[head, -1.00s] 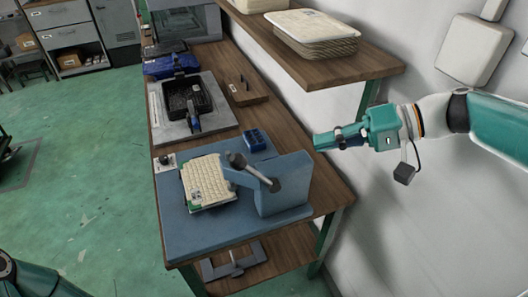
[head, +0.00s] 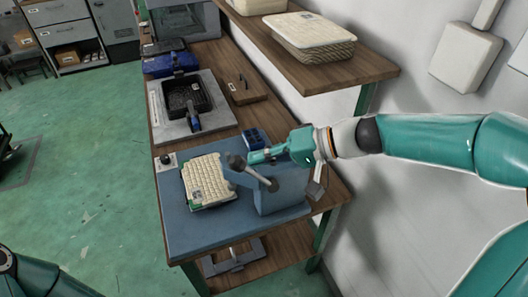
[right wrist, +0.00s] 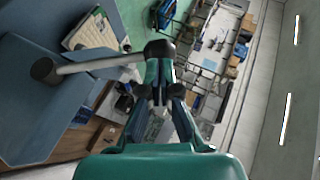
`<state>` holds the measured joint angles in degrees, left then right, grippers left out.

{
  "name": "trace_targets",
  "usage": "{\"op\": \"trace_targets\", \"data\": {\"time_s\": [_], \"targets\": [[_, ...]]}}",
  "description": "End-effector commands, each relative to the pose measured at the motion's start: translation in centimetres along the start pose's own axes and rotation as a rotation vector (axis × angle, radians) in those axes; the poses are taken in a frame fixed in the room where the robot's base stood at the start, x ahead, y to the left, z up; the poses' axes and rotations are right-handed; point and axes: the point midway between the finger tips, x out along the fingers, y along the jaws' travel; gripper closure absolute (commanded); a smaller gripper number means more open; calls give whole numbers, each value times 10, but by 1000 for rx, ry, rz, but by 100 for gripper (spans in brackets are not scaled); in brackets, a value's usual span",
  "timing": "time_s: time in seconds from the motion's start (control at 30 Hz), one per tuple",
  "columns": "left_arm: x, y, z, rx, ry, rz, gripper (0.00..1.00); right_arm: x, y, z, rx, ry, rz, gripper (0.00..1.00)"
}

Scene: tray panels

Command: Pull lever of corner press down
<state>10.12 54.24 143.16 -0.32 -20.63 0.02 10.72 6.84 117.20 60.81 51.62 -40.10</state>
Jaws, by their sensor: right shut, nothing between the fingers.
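The blue corner press (head: 285,201) stands on the near end of the workbench. Its grey lever (head: 255,174) slants up and left from a pivot to a dark knob. In the right wrist view the lever (right wrist: 95,66) crosses from the left, its knob at my fingertips. My right gripper (head: 255,156) is shut and empty, just right of the knob in the head view; I cannot tell whether it touches. A cream ribbed tray panel (head: 206,180) with green at its edge lies on the press base, left of the lever. My left gripper is out of view.
A black tray in a fixture (head: 186,98) is farther back on the bench. A wooden shelf (head: 338,79) with stacked cream panels overhangs the right side, along the wall.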

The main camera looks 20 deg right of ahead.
Motion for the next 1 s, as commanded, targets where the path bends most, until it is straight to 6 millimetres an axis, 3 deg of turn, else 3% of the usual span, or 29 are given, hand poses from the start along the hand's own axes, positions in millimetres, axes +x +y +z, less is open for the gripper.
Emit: {"op": "trace_targets", "data": {"time_s": [0.43, 0.47, 1.0], "targets": [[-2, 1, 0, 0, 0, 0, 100, 10, 0, 0, 0, 0, 0, 100], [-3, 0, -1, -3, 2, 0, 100, -7, 11, -8, 5, 8, 3, 100], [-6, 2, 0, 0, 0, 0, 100, 36, -6, 14, -84, -13, 141, 100]]}}
